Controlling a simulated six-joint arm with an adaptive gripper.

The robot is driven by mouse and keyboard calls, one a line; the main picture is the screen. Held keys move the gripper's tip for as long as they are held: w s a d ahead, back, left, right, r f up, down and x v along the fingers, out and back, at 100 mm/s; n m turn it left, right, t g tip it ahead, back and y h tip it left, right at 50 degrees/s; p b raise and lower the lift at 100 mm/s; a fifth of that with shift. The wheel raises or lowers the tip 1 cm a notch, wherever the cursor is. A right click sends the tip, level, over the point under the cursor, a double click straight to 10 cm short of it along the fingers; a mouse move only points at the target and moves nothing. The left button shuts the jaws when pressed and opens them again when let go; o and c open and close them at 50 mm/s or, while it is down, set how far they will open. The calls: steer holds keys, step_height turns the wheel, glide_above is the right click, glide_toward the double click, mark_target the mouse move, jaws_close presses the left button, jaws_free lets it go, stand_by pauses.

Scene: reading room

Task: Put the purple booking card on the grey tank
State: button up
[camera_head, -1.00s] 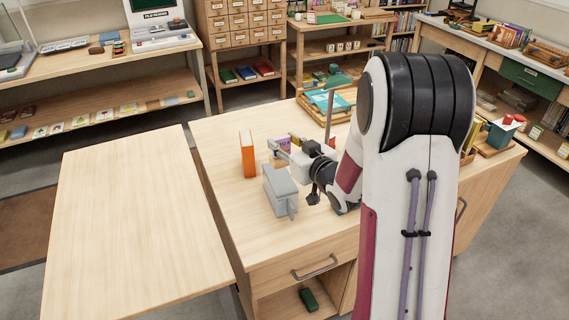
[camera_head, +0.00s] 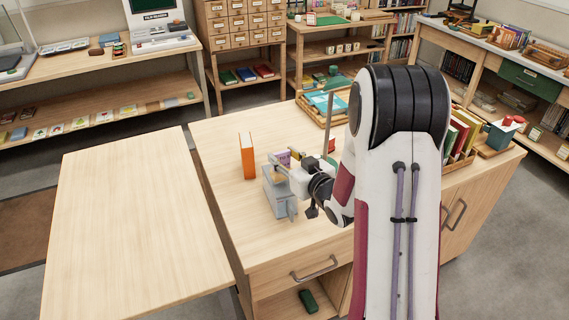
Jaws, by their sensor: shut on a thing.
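The grey tank (camera_head: 279,199) is a small box standing on the wooden desk, right of an upright orange book. My gripper (camera_head: 274,166) is at the tank's far upper edge, reaching in from the right. It is shut on the purple booking card (camera_head: 283,157), of which only a small purple patch shows behind the fingers. The gripper and arm hide the rest of the card. I cannot tell whether the card touches the tank.
A tray with teal items (camera_head: 327,103) lies at the back of the desk, and several upright books (camera_head: 463,132) stand at the right. The desk's left front and the pale side table (camera_head: 135,220) are clear.

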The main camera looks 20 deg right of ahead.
steer(key=shift+f, duration=1.15)
steer(key=shift+f, duration=0.1)
steer(key=o, duration=1.5)
steer(key=shift+v, duration=6)
steer(key=shift+w+r, duration=0.1)
steer(key=shift+r, duration=0.2)
